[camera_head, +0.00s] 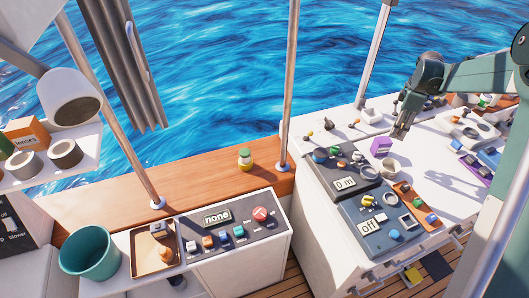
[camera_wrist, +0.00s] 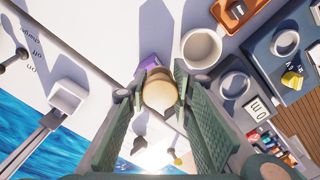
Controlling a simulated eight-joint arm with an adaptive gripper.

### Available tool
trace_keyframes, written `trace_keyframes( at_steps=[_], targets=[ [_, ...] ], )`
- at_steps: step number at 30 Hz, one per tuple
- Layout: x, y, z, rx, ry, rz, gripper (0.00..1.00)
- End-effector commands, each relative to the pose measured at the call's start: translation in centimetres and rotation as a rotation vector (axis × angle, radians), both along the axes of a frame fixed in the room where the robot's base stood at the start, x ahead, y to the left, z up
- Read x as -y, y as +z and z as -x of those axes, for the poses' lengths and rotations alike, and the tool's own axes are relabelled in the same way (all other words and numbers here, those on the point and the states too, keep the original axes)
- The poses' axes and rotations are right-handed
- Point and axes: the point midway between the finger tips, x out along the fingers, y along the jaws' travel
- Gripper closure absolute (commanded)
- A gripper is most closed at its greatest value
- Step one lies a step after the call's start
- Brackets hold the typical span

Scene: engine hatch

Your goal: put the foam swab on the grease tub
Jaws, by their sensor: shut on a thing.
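My gripper (camera_head: 400,132) is above the white counter at the right in the head view. In the wrist view my gripper (camera_wrist: 161,92) is shut on a small rounded tan-and-cream thing, which looks like the foam swab (camera_wrist: 160,95). The swab is too small to make out in the head view. A pale round open tub (camera_head: 388,168) stands on the counter below and left of the gripper. This tub (camera_wrist: 201,48) shows above and right of the swab in the wrist view, apart from it. I cannot tell for certain whether it is the grease tub.
A purple box (camera_head: 380,147) stands beside the pale tub, partly behind the fingers in the wrist view. Dark control panels (camera_head: 375,220) and an orange-brown tray (camera_head: 415,205) are close by.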

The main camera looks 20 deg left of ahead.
Motion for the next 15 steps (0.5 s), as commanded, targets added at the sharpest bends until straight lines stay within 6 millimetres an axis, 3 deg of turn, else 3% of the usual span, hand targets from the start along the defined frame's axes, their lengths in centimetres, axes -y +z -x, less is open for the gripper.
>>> trace_keyframes(
  at_steps=[3,15],
  targets=[
    [-4.1,1.1,1.0,0.0,-0.006,0.0,0.89],
    [-16.4,4.7,5.4,-0.001,-0.042,0.0,0.89]
  ],
)
